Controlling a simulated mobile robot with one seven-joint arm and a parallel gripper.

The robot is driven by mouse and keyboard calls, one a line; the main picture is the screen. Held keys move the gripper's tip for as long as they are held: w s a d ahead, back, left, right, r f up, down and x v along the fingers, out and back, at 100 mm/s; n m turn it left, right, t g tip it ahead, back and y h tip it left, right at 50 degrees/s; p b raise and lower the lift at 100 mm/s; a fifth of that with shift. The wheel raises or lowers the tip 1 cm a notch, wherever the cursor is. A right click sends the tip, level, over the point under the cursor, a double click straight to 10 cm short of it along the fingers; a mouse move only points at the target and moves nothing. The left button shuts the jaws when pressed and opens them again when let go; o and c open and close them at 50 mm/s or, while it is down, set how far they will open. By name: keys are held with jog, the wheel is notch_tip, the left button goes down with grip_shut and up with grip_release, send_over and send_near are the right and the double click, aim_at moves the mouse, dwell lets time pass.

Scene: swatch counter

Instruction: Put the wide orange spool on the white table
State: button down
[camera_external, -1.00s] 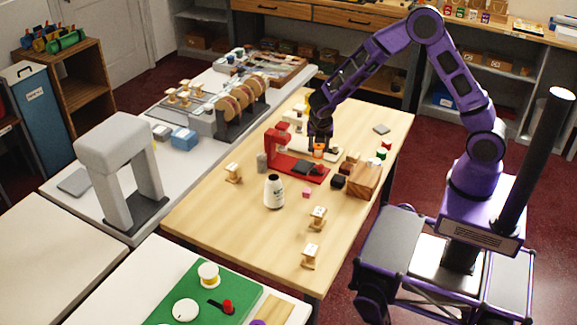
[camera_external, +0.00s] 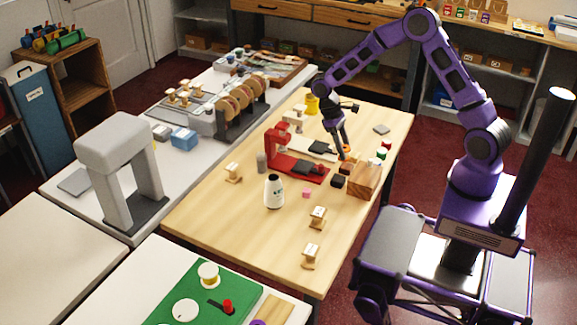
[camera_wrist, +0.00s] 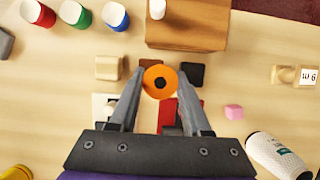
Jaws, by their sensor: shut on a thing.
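The wide orange spool (camera_wrist: 159,82) sits between the fingertips of my gripper (camera_wrist: 158,88) in the wrist view, end-on with a dark centre hole. My gripper is shut on it. In the external view my gripper (camera_external: 342,150) is tilted over the right part of the wooden table, with a bit of the orange spool (camera_external: 346,149) showing at its fingertips. The gap between spool and tabletop is hard to tell.
A wooden block (camera_external: 364,182) and small dark and brown blocks stand close to my gripper. A red stand (camera_external: 290,165) and a white bottle (camera_external: 274,192) are left of it. The lower-left white top is mostly bare.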

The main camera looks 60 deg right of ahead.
jog(key=w+d+m+y, duration=0.1)
jog(key=d+m, duration=0.1)
jog(key=m, duration=0.1)
jog(key=w+d+m+y+b, duration=0.1)
jog(key=w+d+m, duration=0.1)
jog(key=w+d+r+m+t+b, duration=0.1)
jog(key=d+m, duration=0.2)
jog(key=shift+w+m+y, duration=0.3)
jog(key=shift+w+y, duration=0.1)
jog(key=w+d+r+m+t+y+b, duration=0.2)
jog(key=d+m, duration=0.5)
jog(key=d, duration=0.3)
jog(key=shift+m+t, duration=0.3)
jog(key=f, duration=0.9)
jog(key=shift+w+d+f+b, duration=0.15)
jog(key=shift+w+b, duration=0.05)
jog(key=shift+b, duration=0.2)
jog(key=shift+f, duration=0.1)
jog(key=shift+c, duration=1.8)
grip_release()
